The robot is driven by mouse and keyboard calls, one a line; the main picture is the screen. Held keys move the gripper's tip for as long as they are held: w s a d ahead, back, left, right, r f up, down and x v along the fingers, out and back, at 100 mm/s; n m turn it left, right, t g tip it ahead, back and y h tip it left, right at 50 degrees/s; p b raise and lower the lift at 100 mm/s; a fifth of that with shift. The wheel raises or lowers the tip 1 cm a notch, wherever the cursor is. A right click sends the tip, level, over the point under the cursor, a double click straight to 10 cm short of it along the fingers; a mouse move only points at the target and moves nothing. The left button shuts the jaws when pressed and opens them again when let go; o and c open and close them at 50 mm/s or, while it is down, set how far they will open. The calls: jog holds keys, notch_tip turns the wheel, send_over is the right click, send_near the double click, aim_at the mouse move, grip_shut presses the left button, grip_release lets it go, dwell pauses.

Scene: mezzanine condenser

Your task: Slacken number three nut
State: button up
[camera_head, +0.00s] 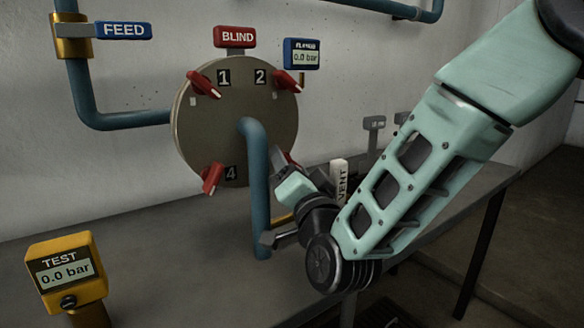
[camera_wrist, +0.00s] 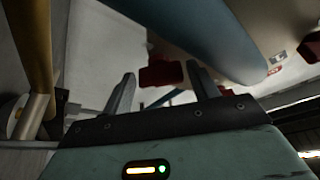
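A round grey flange plate (camera_head: 190,130) bears red wing-handled nuts beside number tags: 1 at upper left (camera_head: 204,84), 2 at upper right (camera_head: 285,81) and 4 at lower left (camera_head: 213,178). At lower right, where tag 3 would fit the order, only a sliver of red (camera_head: 290,157) shows; its tag is hidden behind my gripper (camera_head: 279,166). In the wrist view, my gripper's two fingers (camera_wrist: 160,72) stand apart, with a dark red block (camera_wrist: 163,76) between their tips in the picture. Gaps show on both sides; I cannot tell its depth.
A blue pipe (camera_head: 258,190) drops from the flange centre, close left of my gripper. A white VENT post (camera_head: 340,174) stands just right. A yellow TEST gauge (camera_head: 66,272) reads 0.0 bar; the FLANGE gauge (camera_head: 302,54) also reads 0.0 bar. The grey bench (camera_head: 180,270) is clear in front.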

jog(key=shift+o, duration=0.5)
jog(key=b+v, duration=1.7)
jog(key=shift+s+f, duration=0.15)
jog(key=shift+s, duration=0.05)
